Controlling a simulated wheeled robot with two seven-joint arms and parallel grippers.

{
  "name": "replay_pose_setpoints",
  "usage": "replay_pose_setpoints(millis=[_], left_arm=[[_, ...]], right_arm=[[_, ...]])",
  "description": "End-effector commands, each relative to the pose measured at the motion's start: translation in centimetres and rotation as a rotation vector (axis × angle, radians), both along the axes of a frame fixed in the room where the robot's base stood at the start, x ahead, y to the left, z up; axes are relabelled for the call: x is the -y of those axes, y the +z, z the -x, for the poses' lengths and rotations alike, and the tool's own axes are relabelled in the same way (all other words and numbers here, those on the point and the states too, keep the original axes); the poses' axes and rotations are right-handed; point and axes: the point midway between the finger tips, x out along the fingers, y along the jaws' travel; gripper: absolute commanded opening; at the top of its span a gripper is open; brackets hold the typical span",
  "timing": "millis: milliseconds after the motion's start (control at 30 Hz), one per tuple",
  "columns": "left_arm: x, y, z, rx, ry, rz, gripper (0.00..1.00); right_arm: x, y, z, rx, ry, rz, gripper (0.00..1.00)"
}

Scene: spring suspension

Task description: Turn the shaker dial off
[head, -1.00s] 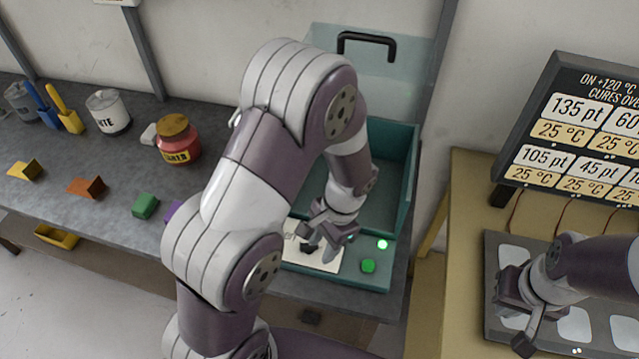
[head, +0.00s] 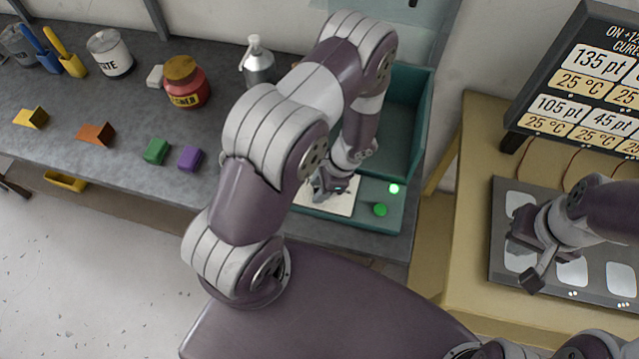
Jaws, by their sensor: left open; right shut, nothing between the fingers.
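The shaker is a teal box (head: 425,120) with an open bin and a front panel. The cream label plate (head: 345,206) lies on that front panel. A green button (head: 380,210) and a small bright green lamp (head: 394,189) sit right of the plate. My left gripper (head: 322,190) is over the plate's left part, fingers pointing down. It is open, and it hides the dial; whether it touches the dial cannot be told. My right gripper (head: 526,258) is shut and empty over the dark plate with pale pads at the right.
The dark padded plate (head: 500,275) lies on a yellowish table (head: 465,215), with a black temperature sign (head: 565,75) behind. A red jar (head: 187,82), a pump bottle (head: 257,62), a white can (head: 110,52) and coloured blocks (head: 157,151) stand on the grey bench left.

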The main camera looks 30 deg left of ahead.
Motion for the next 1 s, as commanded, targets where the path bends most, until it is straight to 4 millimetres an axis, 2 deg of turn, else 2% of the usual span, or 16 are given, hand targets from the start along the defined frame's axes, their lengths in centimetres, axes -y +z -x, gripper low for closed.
replay_pose_setpoints(millis=[167,200,267,300,333,733,1000], left_arm=[[-0.01,-0.04,0.00,0.000,0.000,0.000,0.41],[-0.01,-0.03,-0.01,0.000,0.001,0.000,0.38],[0.00,-0.02,-0.01,0.000,0.001,0.000,0.19],[-0.01,-0.02,-0.02,0.000,0.001,0.000,0.06],[-0.01,-0.01,-0.02,0.000,0.001,0.000,0.00],[-0.02,0.10,-0.06,0.001,0.036,-0.002,0.00],[0.02,0.16,-0.07,0.002,0.202,-0.001,0.00]], right_arm=[[0.00,-0.02,0.01,0.000,0.000,0.000,0.00],[0.00,-0.02,0.01,0.000,0.000,0.000,0.00],[0.00,-0.02,0.00,0.000,0.000,0.000,0.00],[0.00,-0.02,0.00,0.000,0.000,0.000,0.00],[0.00,-0.02,0.00,0.000,0.000,0.000,0.00],[0.00,0.04,-0.01,0.000,0.000,0.000,0.00],[0.00,0.09,0.00,0.000,0.000,0.000,0.00]])
